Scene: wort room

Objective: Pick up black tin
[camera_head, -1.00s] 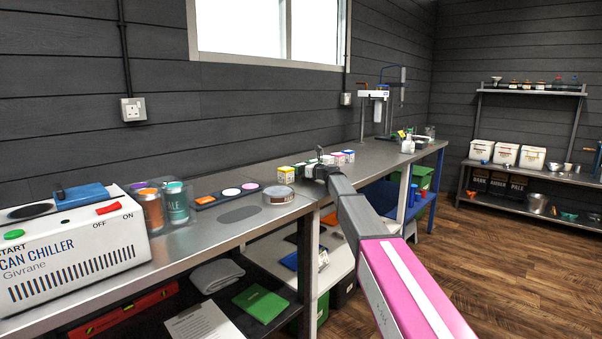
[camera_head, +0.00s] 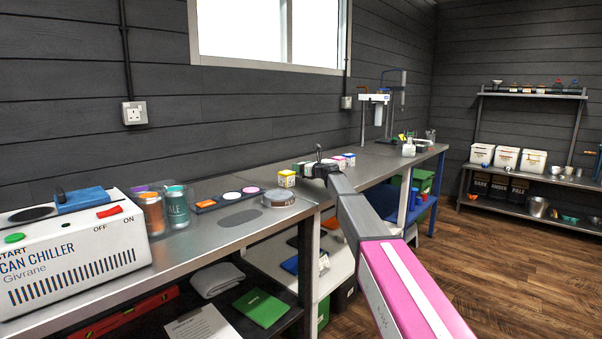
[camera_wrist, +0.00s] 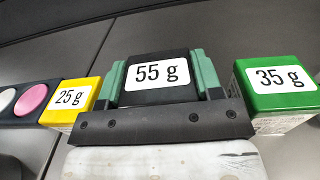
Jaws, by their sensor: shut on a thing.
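The black tin (camera_wrist: 158,64) has a white label reading "55 g" and sits between the green-padded fingers of my gripper (camera_wrist: 160,80) in the wrist view. My gripper is shut on it, one finger against each side. In the head view my gripper (camera_head: 322,170) is over the steel bench, and the black tin cannot be made out apart from it. I cannot tell whether the tin touches the bench. A yellow tin (camera_wrist: 70,97) labelled "25 g" is on its left in the wrist view, and a green tin (camera_wrist: 270,78) labelled "35 g" is on its right.
The steel bench (camera_head: 175,262) carries a can chiller (camera_head: 75,250), two cans, a dark tray with coloured discs (camera_head: 210,203) and a round tin (camera_head: 278,198). More small coloured tins (camera_head: 348,158) stand near my gripper. A dark wall is behind.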

